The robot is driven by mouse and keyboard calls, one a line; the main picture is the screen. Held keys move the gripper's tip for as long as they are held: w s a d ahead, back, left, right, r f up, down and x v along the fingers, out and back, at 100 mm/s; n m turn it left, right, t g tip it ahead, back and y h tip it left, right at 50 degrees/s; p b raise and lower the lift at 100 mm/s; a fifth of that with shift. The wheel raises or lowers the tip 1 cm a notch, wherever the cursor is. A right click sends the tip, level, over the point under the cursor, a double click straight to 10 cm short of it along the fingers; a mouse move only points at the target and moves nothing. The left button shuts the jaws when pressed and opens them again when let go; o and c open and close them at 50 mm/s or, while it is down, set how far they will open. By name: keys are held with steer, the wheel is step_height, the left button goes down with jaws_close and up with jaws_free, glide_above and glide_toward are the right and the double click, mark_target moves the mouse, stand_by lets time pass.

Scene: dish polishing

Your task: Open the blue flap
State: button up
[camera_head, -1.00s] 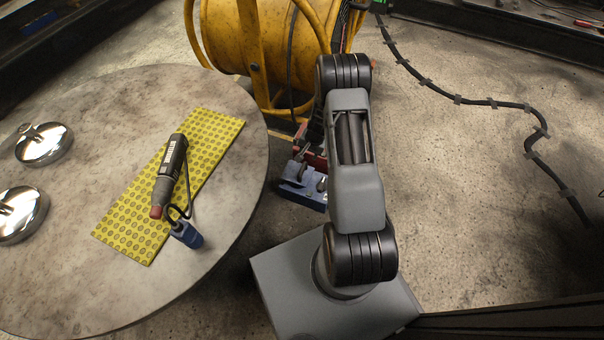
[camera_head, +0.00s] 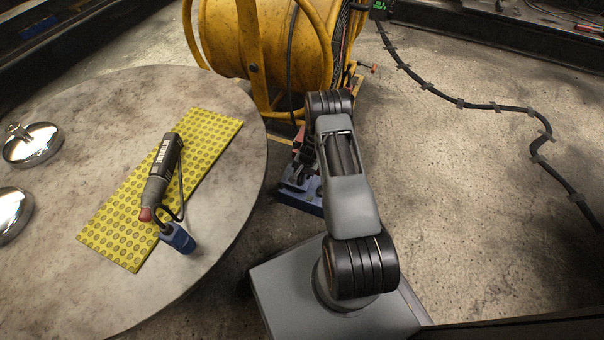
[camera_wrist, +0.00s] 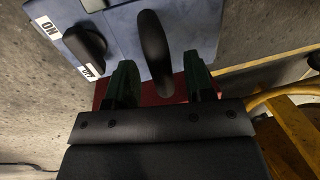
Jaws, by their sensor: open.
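A blue-grey panel (camera_wrist: 205,22) fills the top of the wrist view, with a black knob (camera_wrist: 85,45) and white ON and second labels at its left. A curved black handle (camera_wrist: 152,40) stands out from the panel. My gripper (camera_wrist: 161,75) is open, with one green-tipped finger on each side of the handle's lower part in the picture. I cannot tell whether they touch it. In the head view the blue box (camera_head: 298,197) is low beside the yellow drum, partly behind my arm, and my gripper is hidden there.
A yellow cable drum (camera_head: 265,45) stands behind the box. At left, a round table (camera_head: 60,275) carries a yellow patterned mat (camera_head: 112,235), a handheld tool (camera_head: 163,170), a blue plug (camera_head: 178,238) and shiny metal discs (camera_head: 32,143). The floor at right is open, crossed by a black cable (camera_head: 460,103).

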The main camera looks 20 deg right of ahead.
steer(key=shift+c, duration=0.4)
jaws_close()
steer(key=shift+a, duration=0.1)
